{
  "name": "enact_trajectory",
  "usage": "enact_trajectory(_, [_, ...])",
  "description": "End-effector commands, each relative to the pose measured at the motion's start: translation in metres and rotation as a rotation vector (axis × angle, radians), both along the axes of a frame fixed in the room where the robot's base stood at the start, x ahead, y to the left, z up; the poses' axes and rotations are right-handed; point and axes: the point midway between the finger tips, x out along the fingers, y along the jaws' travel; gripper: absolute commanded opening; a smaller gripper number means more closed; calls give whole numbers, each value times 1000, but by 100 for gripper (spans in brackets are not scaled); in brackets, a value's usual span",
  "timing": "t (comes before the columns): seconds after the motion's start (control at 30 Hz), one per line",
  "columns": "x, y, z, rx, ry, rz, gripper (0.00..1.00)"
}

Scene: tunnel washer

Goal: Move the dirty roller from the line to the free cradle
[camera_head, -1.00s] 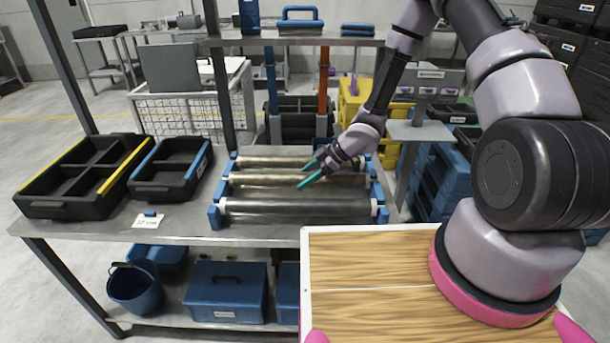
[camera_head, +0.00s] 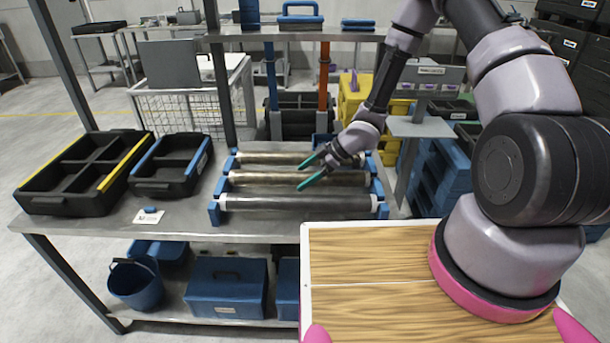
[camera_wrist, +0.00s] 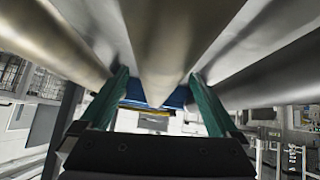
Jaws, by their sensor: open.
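Three long rollers lie side by side in blue end supports (camera_head: 214,212) on the grey table. The back roller (camera_head: 265,159) and the middle roller (camera_head: 262,179) look brownish. The front roller (camera_head: 290,203) is darker grey with pale ends. I cannot tell for sure which is the dirty one, and I make out no empty cradle. My gripper (camera_head: 302,174) is open, with its green fingers at the middle roller. In the wrist view, the fingers stand apart on either side of the central roller (camera_wrist: 160,45), with nothing gripped.
Two black divided trays (camera_head: 70,195) (camera_head: 170,185) stand on the left of the table, with a small white card (camera_head: 148,216) in front. A shelf (camera_head: 300,38) spans behind the rollers. A blue bucket (camera_head: 135,287) and blue box (camera_head: 225,290) sit below. A wooden top (camera_head: 370,270) is at front right.

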Motion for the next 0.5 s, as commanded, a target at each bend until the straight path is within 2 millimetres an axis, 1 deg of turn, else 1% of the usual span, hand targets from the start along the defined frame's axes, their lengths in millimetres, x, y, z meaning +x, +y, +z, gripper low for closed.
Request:
enact_trajectory(0.07, [0,-1,0,-1,1,-1,97])
enact_trajectory(0.17, [0,-7,6,0,-1,-3,97])
enact_trajectory(0.27, [-1,-18,17,0,-1,-4,97])
enact_trajectory(0.5, [-6,-52,52,1,-3,-3,97])
